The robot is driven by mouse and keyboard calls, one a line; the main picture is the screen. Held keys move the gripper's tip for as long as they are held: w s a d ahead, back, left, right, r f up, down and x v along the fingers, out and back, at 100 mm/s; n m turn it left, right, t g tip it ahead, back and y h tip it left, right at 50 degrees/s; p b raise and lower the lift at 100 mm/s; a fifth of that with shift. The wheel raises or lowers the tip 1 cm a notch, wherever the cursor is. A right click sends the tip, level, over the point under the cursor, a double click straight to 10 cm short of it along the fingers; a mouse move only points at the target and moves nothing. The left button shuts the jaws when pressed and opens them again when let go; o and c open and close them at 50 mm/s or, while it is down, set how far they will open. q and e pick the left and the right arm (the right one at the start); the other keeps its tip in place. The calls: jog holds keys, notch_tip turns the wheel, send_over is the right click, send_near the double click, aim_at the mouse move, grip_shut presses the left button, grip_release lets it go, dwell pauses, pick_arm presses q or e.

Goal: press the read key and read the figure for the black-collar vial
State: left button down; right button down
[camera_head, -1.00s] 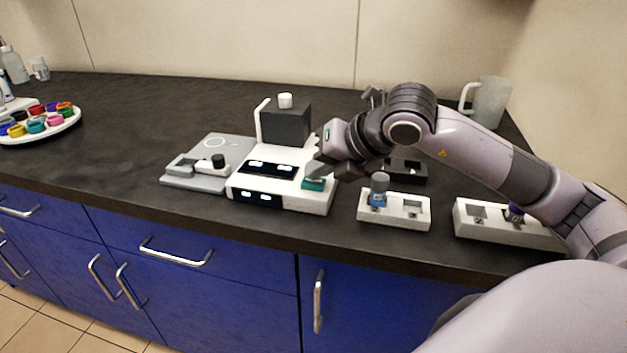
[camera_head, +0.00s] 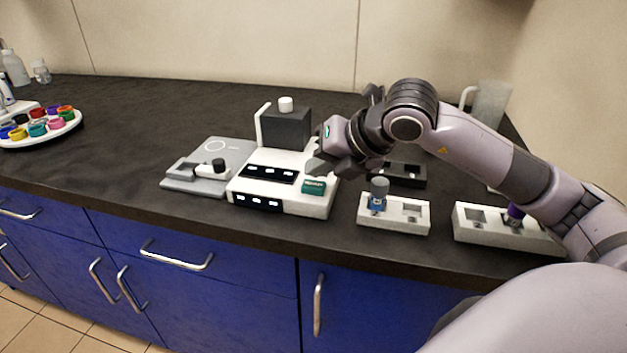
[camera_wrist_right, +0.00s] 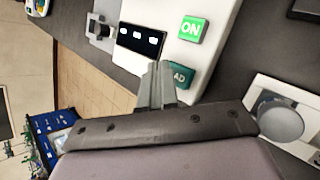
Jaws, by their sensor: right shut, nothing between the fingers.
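The white reader (camera_head: 300,205) has a teal key (camera_head: 314,187) at its front right corner. In the right wrist view the teal key (camera_wrist_right: 182,76) shows the letters "AD", the rest hidden by my fingers. Beside it is a bright green "ON" patch (camera_wrist_right: 191,29). The dark front window (camera_head: 258,201) and top window (camera_head: 268,173) carry lit marks too small to read; a window also shows in the wrist view (camera_wrist_right: 140,40). My right gripper (camera_head: 318,168) is shut and empty, close above the key. A black-topped piece (camera_head: 218,163) is on the grey plate left of the reader. My left gripper is out of view.
A white rack with a blue-banded vial (camera_head: 379,194) stands right of the reader. Another rack (camera_head: 480,230) holds a purple-collared piece (camera_head: 515,212), partly behind my arm. A dark block (camera_head: 405,172) and jug (camera_head: 490,105) stand behind. A tray of coloured rings (camera_head: 60,130) is far left.

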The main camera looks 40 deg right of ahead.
aim_at(320, 186)
jog(key=shift+r+p, duration=1.75)
jog(key=shift+r, duration=0.85)
jog(key=shift+s+f, duration=0.1)
jog(key=shift+f, duration=0.05)
